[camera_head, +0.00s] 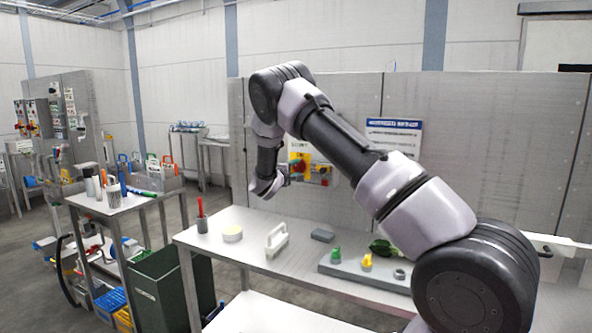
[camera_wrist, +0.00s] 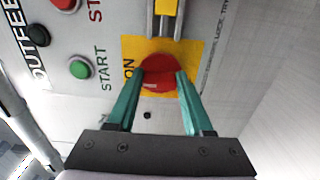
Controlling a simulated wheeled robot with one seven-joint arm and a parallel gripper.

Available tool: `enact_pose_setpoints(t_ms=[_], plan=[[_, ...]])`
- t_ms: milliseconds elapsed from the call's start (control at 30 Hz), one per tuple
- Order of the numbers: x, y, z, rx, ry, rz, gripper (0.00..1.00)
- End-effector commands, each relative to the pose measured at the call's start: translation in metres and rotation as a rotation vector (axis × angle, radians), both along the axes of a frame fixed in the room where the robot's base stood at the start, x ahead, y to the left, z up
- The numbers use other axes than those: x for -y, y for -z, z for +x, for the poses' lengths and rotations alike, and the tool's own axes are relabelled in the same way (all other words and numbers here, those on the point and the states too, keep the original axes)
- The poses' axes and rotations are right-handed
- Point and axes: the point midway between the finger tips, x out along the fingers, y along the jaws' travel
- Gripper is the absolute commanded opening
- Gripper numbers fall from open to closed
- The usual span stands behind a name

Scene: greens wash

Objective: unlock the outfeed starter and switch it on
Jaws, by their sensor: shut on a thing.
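The outfeed starter panel (camera_wrist: 105,120) fills the wrist view, turned sideways, with "OUTFEE…", "START" and "ON" lettering. A red rotary handle (camera_wrist: 158,68) sits on its yellow plate (camera_wrist: 131,47). My gripper (camera_wrist: 160,80) is shut on this red handle, one teal finger on each side. A yellow block (camera_wrist: 167,7) with grey bars shows at the top edge, above the handle; I cannot tell whether it is the lock. A green start button (camera_wrist: 80,68), a black button (camera_wrist: 38,35) and a red button (camera_wrist: 65,3) lie left. In the head view my wrist partly hides the panel.
A green bin (camera_head: 172,290) and a cart (camera_head: 118,205) stand left.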

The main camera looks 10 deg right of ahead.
Motion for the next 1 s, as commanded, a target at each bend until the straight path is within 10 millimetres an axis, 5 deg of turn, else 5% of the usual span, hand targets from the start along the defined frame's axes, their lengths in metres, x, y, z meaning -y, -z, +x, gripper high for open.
enact_pose_setpoints(t_ms=[267, 300, 367, 733, 1000], plan=[[0.0, 0.001, -0.001, -0.001, 0.001, 0.002, 0.0], [0.0, 0.001, -0.001, -0.001, 0.001, 0.002, 0.66], [0.0, 0.001, 0.0, -0.002, 0.001, 0.001, 0.81], [-0.003, 0.001, -0.004, -0.001, -0.001, 0.0, 0.81], [-0.032, 0.0, -0.041, -0.001, -0.003, 0.0, 0.81]])
